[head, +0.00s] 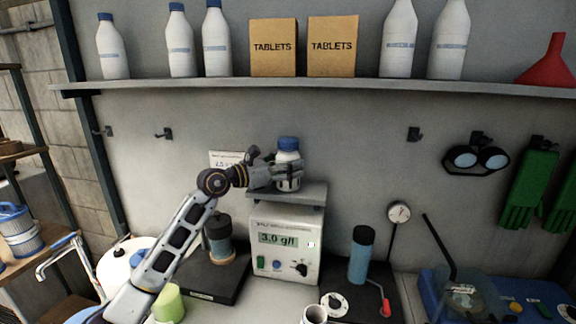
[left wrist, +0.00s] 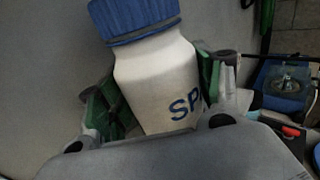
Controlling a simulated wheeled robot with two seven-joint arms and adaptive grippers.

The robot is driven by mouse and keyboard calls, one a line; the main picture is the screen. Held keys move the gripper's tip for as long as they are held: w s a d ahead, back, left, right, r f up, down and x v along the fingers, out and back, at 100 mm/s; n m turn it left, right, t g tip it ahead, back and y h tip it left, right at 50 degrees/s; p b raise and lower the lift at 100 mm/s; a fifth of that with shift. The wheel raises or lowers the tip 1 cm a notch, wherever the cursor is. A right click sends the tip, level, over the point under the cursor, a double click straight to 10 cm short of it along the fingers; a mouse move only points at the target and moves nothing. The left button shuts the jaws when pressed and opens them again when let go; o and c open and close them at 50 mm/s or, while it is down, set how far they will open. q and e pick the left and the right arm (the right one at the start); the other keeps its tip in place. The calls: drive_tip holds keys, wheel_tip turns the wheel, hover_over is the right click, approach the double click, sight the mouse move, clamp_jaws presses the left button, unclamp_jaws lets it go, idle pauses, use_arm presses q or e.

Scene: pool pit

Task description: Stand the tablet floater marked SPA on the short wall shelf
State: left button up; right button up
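The SPA tablet floater (head: 288,152) is a white bottle with a blue cap; its SPA lettering shows in the left wrist view (left wrist: 155,75). It is upright at the short wall shelf (head: 312,194), its base level with the shelf top; I cannot tell whether it touches. My left gripper (head: 288,172) reaches in from the left and has its fingers on both sides of the bottle's body. In the left wrist view, the green finger pads sit against the bottle's sides. My right gripper is not in view.
A grey box with a 3.0 g/l display (head: 285,243) stands under the short shelf. The long shelf above (head: 350,86) holds bottles, two TABLETS boxes (head: 274,47) and a red funnel (head: 550,66). A blue flask (head: 361,252) stands right of the box.

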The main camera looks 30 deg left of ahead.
use_arm(q)
drive_tip(key=shift+o, duration=1.1)
drive_tip(key=shift+r, duration=0.1)
drive_tip(key=shift+s, duration=0.1)
